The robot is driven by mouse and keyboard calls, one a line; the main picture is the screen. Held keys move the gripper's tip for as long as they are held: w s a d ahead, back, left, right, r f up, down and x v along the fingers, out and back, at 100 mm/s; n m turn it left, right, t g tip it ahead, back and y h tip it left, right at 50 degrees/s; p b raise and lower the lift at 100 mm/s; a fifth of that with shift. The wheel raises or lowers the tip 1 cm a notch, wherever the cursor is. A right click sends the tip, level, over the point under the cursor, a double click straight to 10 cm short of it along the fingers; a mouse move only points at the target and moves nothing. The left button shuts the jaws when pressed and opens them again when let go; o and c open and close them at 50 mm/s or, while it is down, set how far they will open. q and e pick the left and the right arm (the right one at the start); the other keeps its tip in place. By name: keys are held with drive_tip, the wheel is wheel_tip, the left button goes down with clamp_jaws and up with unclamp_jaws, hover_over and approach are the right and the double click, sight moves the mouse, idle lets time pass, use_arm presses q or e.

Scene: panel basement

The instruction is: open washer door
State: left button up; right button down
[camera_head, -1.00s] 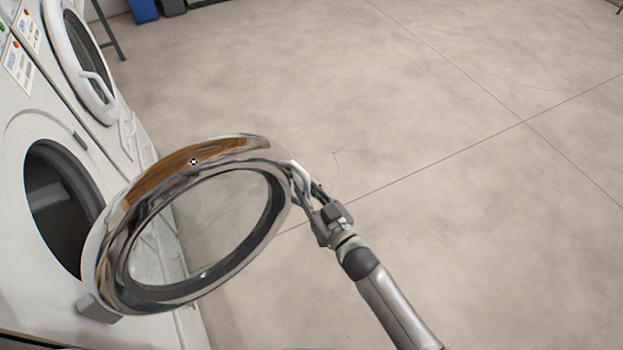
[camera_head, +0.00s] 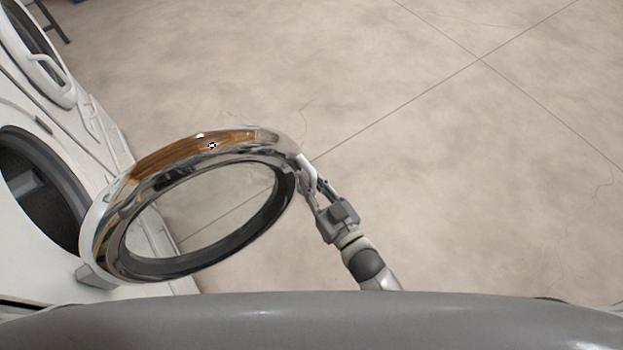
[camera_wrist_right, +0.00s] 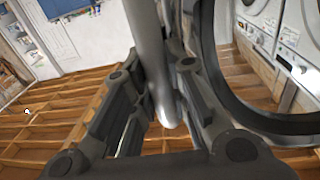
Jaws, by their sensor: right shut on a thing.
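The washer door (camera_head: 200,153) is a round chrome ring with a glass pane, swung wide away from the white washer (camera_head: 60,255). Its hinge side meets the washer at the lower left. The dark round drum opening (camera_head: 42,185) is uncovered. My right gripper (camera_head: 314,187) is shut on the door handle (camera_head: 306,172) at the ring's right edge. In the right wrist view the pale handle bar (camera_wrist_right: 155,60) runs between the fingers (camera_wrist_right: 155,105), with the door's dark rim (camera_wrist_right: 225,90) to the right. My left gripper is not in view.
A second washer with its own white-rimmed door (camera_head: 45,60) stands behind the first at the upper left. The concrete floor (camera_head: 450,170) to the right is clear. My own grey body fills the bottom edge of the head view.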

drive_tip(key=shift+r, duration=0.1)
drive_tip(key=c, duration=1.4)
unclamp_jaws()
drive_tip(key=v, duration=1.2)
drive_tip(key=shift+d, duration=0.1)
